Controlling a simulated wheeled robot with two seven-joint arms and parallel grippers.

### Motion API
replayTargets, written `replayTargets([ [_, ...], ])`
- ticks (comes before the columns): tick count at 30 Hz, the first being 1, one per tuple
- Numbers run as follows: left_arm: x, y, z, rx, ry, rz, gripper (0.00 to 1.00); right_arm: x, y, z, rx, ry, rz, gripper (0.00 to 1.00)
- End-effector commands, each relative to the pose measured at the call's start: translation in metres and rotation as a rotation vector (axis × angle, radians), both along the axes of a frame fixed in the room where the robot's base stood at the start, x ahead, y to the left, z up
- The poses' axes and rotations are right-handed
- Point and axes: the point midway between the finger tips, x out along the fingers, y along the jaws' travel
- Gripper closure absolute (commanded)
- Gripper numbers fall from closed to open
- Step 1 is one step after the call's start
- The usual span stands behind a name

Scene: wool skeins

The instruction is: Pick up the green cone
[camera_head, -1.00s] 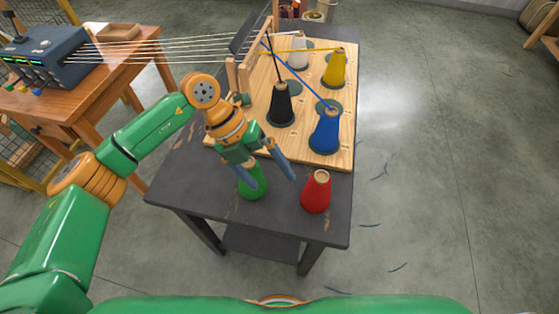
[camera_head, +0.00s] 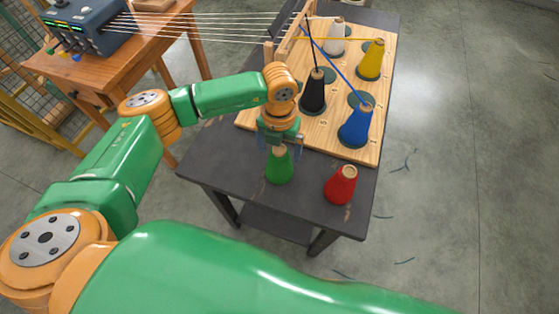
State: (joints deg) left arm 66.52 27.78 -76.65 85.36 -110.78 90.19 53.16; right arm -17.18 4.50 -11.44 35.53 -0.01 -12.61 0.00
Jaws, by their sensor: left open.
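The green cone (camera_head: 279,168) stands upright on the dark table (camera_head: 235,178), near its front edge. My left gripper (camera_head: 279,150) is directly above it, pointing down, with its fingers at either side of the cone's upper part. The gripper is open; I cannot tell whether a finger touches the cone. My right gripper is not in view.
A red cone (camera_head: 341,186) stands to the right of the green one. Behind is a wooden board (camera_head: 333,127) with black (camera_head: 314,93), blue (camera_head: 356,127), yellow (camera_head: 371,60) and white (camera_head: 337,38) cones. Threads run above the board to its left.

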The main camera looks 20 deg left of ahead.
Motion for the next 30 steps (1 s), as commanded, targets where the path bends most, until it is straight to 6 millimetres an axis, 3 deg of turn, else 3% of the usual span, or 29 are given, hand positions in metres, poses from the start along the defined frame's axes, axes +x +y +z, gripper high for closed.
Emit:
replayTargets([
  [2, 0.0, 0.0, 0.0, 0.0, 0.0, 0.0, 0.09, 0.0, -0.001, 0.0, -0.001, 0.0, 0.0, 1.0],
  [12, 0.0, 0.0, 0.0, -0.001, 0.0, 0.0, 1.0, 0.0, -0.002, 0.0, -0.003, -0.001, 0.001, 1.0],
  [24, 0.0, 0.0, 0.002, -0.001, 0.0, 0.0, 1.0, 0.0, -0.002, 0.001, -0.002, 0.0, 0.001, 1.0],
  [30, 0.003, 0.004, 0.018, -0.001, -0.001, 0.002, 1.0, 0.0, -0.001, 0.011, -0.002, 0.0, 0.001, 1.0],
])
